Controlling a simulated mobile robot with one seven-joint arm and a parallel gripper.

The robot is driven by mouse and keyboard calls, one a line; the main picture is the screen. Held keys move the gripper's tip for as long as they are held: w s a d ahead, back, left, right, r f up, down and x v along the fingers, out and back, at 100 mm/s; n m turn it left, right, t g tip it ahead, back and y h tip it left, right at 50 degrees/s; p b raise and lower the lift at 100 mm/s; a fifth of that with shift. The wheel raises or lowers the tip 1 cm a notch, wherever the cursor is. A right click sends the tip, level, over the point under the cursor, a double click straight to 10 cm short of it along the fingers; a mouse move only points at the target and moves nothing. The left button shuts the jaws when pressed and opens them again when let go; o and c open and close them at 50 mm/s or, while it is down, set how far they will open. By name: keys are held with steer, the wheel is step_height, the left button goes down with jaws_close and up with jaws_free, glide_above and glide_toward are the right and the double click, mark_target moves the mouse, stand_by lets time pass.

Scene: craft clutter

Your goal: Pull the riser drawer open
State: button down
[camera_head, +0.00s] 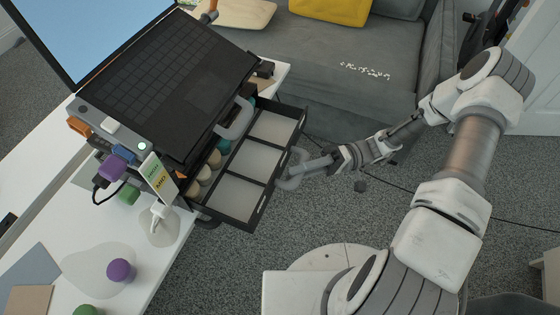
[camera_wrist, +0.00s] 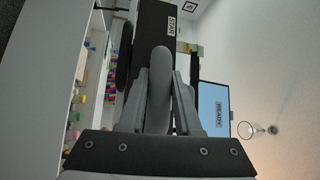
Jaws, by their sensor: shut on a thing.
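The riser (camera_head: 92,112) stands on the white desk with a dark keyboard device on top. Its black drawer (camera_head: 262,190) sticks out to the right, open, over the floor beyond the desk edge. Pale compartments show in its front, and round pieces lie in compartments nearer the riser. My gripper (camera_head: 302,169) is at the drawer's front, shut on the grey drawer handle (camera_head: 289,183). In the wrist view the handle (camera_wrist: 159,85) stands between the two fingers. The fingers partly hide the handle.
A second grey handle (camera_head: 238,118) shows at the riser. A white card (camera_head: 160,178) and purple knob (camera_head: 112,168) are near the drawer's left side. A grey sofa (camera_head: 335,75) stands behind. Carpet floor right of the drawer is mostly clear.

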steer(key=shift+s+d+r, duration=0.1)
steer(key=shift+s+d, duration=0.05)
steer(key=shift+d, duration=0.3)
steer(key=c, duration=0.6)
jaws_free()
steer(key=p+v, duration=0.1)
steer(key=v, duration=1.6)
steer(key=shift+d, duration=0.15)
